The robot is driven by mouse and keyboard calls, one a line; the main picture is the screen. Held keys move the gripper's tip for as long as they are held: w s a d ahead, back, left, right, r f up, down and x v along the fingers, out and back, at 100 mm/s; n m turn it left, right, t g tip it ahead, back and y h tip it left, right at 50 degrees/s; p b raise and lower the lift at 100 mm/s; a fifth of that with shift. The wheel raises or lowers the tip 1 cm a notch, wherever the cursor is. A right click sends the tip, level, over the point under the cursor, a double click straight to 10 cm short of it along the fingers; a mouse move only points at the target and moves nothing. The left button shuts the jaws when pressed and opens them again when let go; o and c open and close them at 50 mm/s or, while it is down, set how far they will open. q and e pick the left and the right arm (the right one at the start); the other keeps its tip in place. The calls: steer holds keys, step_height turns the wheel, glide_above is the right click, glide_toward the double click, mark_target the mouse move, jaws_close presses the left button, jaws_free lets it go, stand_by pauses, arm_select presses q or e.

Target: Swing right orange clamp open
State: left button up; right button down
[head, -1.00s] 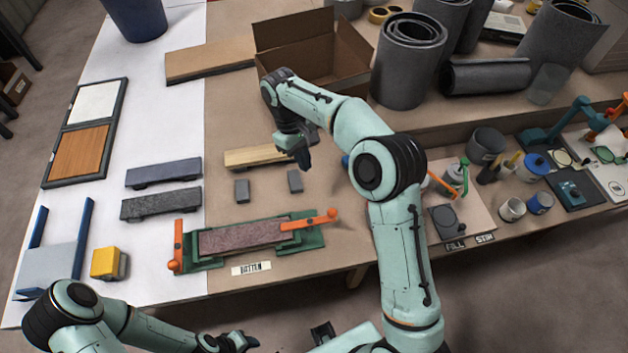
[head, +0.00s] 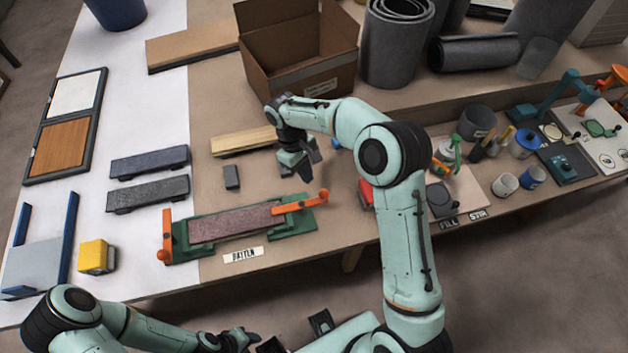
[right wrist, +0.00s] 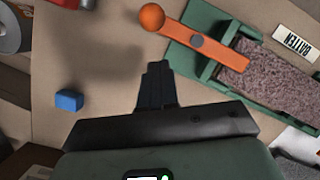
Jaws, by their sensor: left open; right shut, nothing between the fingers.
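The right orange clamp (head: 298,205) lies across the right end of a speckled reddish bar (head: 235,223) in a green fixture (head: 180,252). Its round knob points right, past the fixture. In the right wrist view the clamp (right wrist: 200,42) shows at the top, knob to the left. My right gripper (head: 307,172) is shut and empty, just behind the knob and apart from it. Its fingers (right wrist: 157,80) show in the wrist view. The left orange clamp (head: 168,237) stands beside the bar's left end, not across it. My left gripper (head: 245,343) is open at the bottom edge.
A small grey block (head: 231,177) and a wooden strip (head: 243,141) lie behind the fixture. Another grey block is partly hidden by my right gripper. A blue cube (right wrist: 69,101) shows in the wrist view. A BATTEN label (head: 243,254) lies in front of the fixture.

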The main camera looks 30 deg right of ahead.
arm_select(q)
steer(key=shift+s+f, duration=0.15)
steer(key=shift+f, duration=0.05)
arm_select(e)
steer(key=shift+s+d+f, duration=0.1)
steer(key=shift+s+d, duration=0.2)
steer(key=shift+s, duration=0.4)
steer(key=shift+s+d, duration=0.25)
steer(key=shift+s, duration=0.4)
